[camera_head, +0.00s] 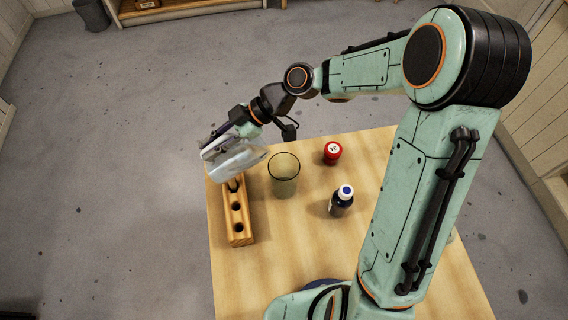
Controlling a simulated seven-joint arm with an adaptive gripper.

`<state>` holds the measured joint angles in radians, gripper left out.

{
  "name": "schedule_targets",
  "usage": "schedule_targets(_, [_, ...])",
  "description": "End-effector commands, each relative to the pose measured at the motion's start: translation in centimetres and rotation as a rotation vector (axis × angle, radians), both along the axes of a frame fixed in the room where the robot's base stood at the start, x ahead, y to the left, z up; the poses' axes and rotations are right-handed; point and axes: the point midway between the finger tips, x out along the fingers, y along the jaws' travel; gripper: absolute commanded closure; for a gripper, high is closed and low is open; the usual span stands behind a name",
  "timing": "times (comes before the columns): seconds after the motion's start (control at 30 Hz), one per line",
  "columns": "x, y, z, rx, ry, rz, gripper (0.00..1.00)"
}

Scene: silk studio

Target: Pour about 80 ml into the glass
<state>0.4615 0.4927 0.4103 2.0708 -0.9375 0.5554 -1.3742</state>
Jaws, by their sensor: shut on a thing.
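The glass (284,186) is a clear, slightly greenish tumbler standing upright near the table's left side. I cannot tell whether it holds liquid. My gripper (230,150) is above the table's far left corner, just left of the glass and higher than it. It is shut on a pale grey object (238,162), which looks tilted and apart from the glass. The gripper and the angle hide much of this object, so I cannot tell its exact shape or its mouth. No stream of liquid is visible.
A wooden rack (247,239) with several dark holes stands below my gripper at the table's left edge. A red-capped jar (332,153) stands behind right of the glass. A dark blue bottle (340,206) with a white-and-blue cap stands right of it. The wooden table (255,285) is clear in front.

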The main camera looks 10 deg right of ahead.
Motion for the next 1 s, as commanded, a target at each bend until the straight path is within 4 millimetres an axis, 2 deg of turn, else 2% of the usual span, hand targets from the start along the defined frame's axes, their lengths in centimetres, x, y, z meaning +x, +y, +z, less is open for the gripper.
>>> schedule_targets(0.33, [0.06,-0.55,-0.04,0.082,0.007,-0.001,1.0])
schedule_targets(1.0, [0.07,-0.78,-0.01,0.121,0.008,0.001,1.0])
